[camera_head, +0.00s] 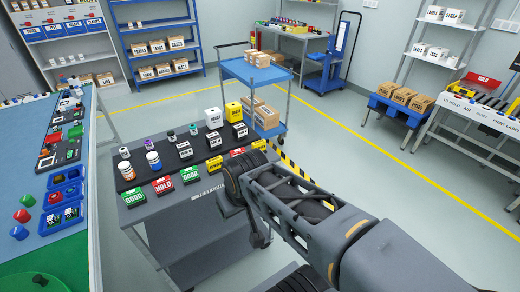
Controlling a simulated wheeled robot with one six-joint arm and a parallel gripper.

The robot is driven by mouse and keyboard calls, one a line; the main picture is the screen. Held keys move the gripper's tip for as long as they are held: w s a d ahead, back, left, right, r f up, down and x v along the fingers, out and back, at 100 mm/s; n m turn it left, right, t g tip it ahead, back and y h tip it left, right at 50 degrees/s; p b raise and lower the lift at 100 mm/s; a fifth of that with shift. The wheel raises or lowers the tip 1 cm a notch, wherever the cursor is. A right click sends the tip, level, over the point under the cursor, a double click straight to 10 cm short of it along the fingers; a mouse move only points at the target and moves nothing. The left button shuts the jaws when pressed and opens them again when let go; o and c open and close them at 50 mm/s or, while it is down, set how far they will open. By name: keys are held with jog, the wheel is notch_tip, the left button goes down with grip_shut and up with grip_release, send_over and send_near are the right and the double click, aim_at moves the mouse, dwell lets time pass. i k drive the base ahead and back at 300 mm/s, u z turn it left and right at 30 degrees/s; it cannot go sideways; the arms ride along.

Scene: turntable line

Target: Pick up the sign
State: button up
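Several small tent-shaped signs stand in a row along the front edge of the grey table (200,228). From the left they are a green GOOD sign (133,198), a red HOLD sign (163,186), a second green GOOD sign (190,175), a yellow sign (214,166), a partly hidden red sign (237,152) and another yellow sign (259,145). Which one is meant cannot be told. My arm reaches in from the lower right, and its dark end (242,190) is at the table's right front, near the yellow and red signs. The fingers cannot be made out.
A blue-topped table with bins (65,199) is at left. A blue cart (254,72) with cartons stands behind. A red HOLD sign (482,80) stands at far right. Floor on the right is open.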

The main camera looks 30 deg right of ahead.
aim_at(135, 197)
jog(key=z, duration=1.35)
jog(key=i, duration=0.55)
jog(key=u, duration=3.9)
